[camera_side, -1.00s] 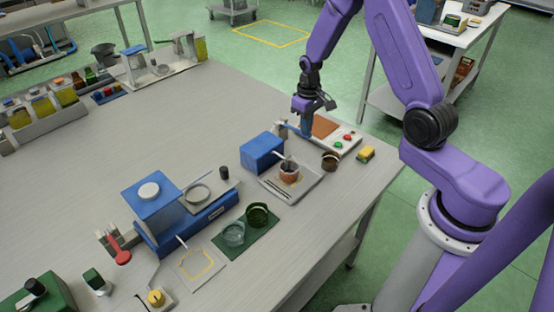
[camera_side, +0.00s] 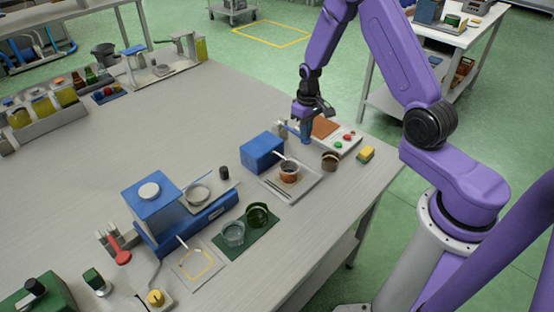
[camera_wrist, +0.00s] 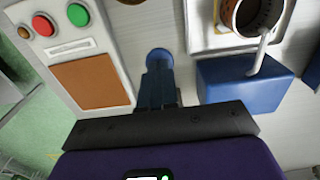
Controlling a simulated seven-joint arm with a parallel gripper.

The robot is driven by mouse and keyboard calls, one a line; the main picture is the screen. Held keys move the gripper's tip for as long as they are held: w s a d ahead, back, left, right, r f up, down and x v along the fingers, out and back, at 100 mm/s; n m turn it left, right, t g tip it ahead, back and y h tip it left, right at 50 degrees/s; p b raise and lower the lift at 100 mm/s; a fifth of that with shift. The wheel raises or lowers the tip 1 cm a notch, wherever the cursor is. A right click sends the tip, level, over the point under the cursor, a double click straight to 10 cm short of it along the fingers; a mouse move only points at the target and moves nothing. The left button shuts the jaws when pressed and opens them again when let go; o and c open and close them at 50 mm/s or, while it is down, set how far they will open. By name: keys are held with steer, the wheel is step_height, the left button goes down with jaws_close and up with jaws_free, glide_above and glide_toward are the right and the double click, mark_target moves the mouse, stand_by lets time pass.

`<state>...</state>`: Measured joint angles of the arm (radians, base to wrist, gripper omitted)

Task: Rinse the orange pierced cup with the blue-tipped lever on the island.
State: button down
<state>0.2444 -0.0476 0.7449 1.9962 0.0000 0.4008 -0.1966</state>
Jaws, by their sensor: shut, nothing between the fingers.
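The orange pierced cup (camera_side: 289,173) stands on a pale tray (camera_side: 305,188) under the thin spout of a blue box (camera_side: 262,152). In the wrist view, the cup (camera_wrist: 252,14) shows at the top right with the spout (camera_wrist: 263,50) over its dark inside. I cannot tell whether water runs. My gripper (camera_side: 306,141) is shut and empty, pointing down behind and right of the blue box. In the wrist view, the round blue lever tip (camera_wrist: 159,56) shows just past my shut fingertips (camera_wrist: 158,70). Whether they touch is unclear.
A white panel (camera_side: 350,140) with red and green buttons and a brown plate lies close right of my gripper. A brown cup (camera_side: 330,160) and a yellow sponge (camera_side: 366,153) stand near the table edge. Glass cups (camera_side: 233,233) on a green mat stand toward the front.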

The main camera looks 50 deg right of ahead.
steer(key=shift+r, duration=2.55)
steer(key=shift+f, duration=3.05)
steer(key=shift+r, duration=3.05)
